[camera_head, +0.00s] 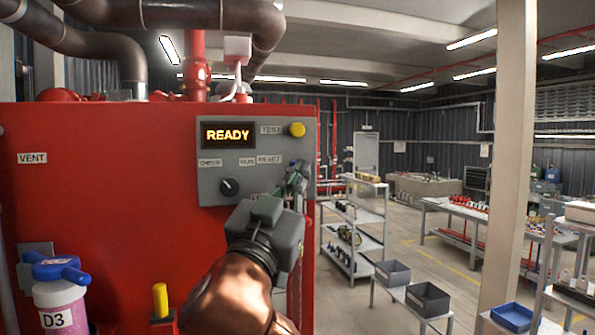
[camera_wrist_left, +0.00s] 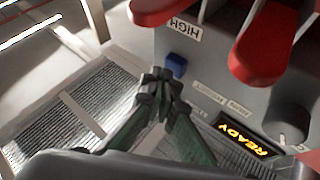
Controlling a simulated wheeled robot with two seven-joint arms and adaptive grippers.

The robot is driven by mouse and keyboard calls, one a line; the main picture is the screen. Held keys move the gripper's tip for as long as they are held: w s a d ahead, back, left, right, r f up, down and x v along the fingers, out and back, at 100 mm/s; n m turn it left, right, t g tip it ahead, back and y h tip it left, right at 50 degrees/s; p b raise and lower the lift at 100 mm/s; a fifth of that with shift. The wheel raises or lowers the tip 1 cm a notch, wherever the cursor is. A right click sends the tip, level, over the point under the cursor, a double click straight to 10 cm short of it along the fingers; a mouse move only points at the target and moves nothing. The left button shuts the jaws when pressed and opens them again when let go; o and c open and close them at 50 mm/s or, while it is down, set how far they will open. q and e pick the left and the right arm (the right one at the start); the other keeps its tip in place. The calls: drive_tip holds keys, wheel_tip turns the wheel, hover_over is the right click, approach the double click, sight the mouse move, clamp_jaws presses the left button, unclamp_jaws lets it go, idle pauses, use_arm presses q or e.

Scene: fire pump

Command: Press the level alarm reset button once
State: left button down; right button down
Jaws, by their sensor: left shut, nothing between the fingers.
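My left gripper (camera_head: 298,174) is shut and empty in front of the panel's right side, below the yellow TEST button (camera_head: 297,129). It hides the area under the RESET label in the head view. In the left wrist view, a blue button (camera_wrist_left: 176,65) sits on the panel just beyond the closed fingertips (camera_wrist_left: 158,80). I cannot tell whether they touch it. My right gripper is not in view.
A dark knob (camera_head: 229,187) sits below the display; it also shows in the left wrist view (camera_wrist_left: 289,123). Red handles (camera_wrist_left: 262,50) and a HIGH label (camera_wrist_left: 184,27) are near the blue button. A grey shelf cart (camera_head: 352,228) stands to the right.

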use_arm(q)
drive_tip(key=shift+s+d, duration=0.15)
drive_tip(key=shift+s, duration=0.3)
drive_tip(key=shift+s+d+b, duration=0.25)
drive_tip(key=shift+s, duration=0.55)
drive_tip(key=shift+s+d+b, duration=0.25)
drive_tip(key=shift+s, duration=0.5)
drive_tip(key=shift+s+d+b, duration=0.25)
drive_tip(key=shift+s, duration=0.55)
